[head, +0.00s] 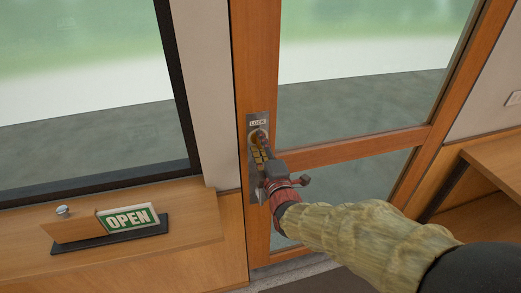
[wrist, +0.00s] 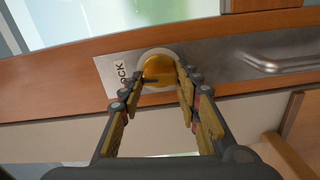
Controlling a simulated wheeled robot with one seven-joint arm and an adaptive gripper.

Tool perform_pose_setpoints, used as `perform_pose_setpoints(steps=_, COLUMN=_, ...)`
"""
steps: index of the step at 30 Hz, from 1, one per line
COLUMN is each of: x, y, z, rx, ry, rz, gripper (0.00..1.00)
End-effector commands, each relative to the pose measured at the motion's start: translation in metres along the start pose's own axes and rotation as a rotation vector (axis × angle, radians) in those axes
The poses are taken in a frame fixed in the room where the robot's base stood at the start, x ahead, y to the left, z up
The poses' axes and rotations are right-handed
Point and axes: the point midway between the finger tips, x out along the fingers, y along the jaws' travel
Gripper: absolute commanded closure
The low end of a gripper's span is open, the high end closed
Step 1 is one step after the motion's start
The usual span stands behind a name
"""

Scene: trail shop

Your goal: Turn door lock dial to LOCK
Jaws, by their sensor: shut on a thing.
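The door lock dial (wrist: 158,70) is a round brass knob with a dark slot mark, set on a metal lock plate (wrist: 225,61) on the wooden door. A LOCK label (head: 258,123) sits at the top of the plate in the head view. My gripper (wrist: 160,78) has its two fingers on either side of the dial and is shut on it. In the head view my gripper (head: 261,142) reaches the plate just below the label and hides most of the dial. I cannot tell which way the dial's mark points relative to the label.
A metal door handle (wrist: 285,60) stands out from the same plate. A green OPEN sign (head: 128,217) on a dark base stands on the wooden sill at the left. A wooden shelf unit (head: 490,180) is at the right. Glass panes flank the door frame.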

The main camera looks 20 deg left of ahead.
Motion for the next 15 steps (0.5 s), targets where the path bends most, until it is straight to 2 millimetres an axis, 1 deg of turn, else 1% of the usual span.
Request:
perform_pose_setpoints(steps=6, x=-0.0001, y=-0.0018, z=-0.0005, rx=-0.088, ry=0.001, rz=-0.001, gripper=0.92)
perform_pose_setpoints(steps=15, x=0.0, y=-0.0011, z=-0.0006, rx=-0.129, ry=0.001, rz=-0.001, gripper=0.92)
